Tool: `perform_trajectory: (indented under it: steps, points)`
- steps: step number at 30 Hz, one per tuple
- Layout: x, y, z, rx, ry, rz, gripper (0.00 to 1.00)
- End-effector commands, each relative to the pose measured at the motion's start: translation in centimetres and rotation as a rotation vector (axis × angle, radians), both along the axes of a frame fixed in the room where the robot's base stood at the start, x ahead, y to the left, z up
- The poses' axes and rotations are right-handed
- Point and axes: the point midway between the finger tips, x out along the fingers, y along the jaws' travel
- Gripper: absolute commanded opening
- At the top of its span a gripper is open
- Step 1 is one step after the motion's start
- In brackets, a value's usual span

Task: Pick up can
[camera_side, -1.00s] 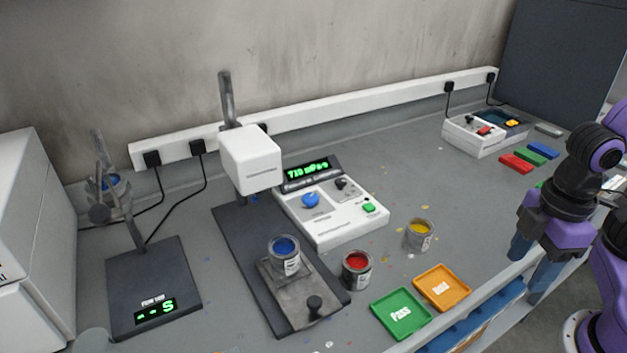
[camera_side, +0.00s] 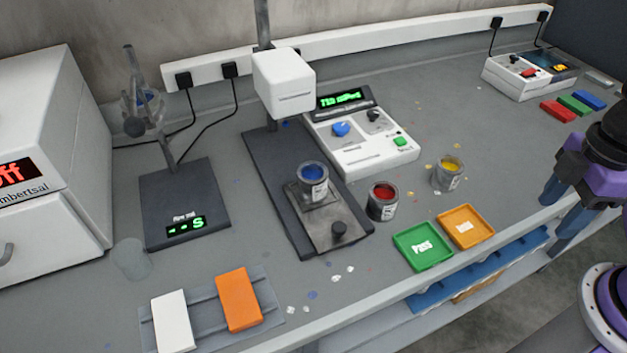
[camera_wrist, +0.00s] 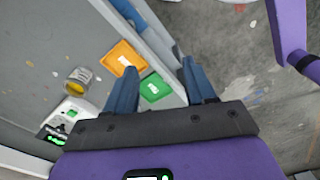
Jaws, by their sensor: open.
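The yellow can also shows in the wrist view (camera_wrist: 80,79), to the left of my fingers. My gripper (camera_side: 568,212) is open and empty at the right, out by the bench's front edge and apart from all cans. In the wrist view my gripper (camera_wrist: 160,85) has its blue fingers spread.
A green tray (camera_side: 423,246) marked Pass and an orange tray (camera_side: 466,227) lie near the front edge. A white control box (camera_side: 362,145) stands behind the cans. An orange block (camera_side: 238,299) and a white block (camera_side: 173,320) lie front left. A shelf (camera_side: 480,268) runs below the bench edge.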

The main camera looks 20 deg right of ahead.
Motion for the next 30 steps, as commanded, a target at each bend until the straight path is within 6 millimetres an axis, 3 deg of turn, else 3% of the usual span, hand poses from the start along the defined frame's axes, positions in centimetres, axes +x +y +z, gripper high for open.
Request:
perform_trajectory:
  steps: [6, 9, 10, 20, 25, 30]
  points:
    - [0.0, 0.0, 0.0, 0.0, 0.0, 0.0, 0.55]
    - [0.0, 0.0, 0.0, 0.0, 0.0, 0.0, 0.87]
    - [0.0, 0.0, 0.0, 0.0, 0.0, 0.0, 0.92]
    - [0.4, 0.4, 0.2, 0.0, 0.0, 0.008, 0.92]
    - [3.2, 3.4, 1.5, -0.003, -0.002, 0.079, 0.92]
    - [8.1, 8.2, 3.4, -0.01, -0.004, 0.203, 0.92]
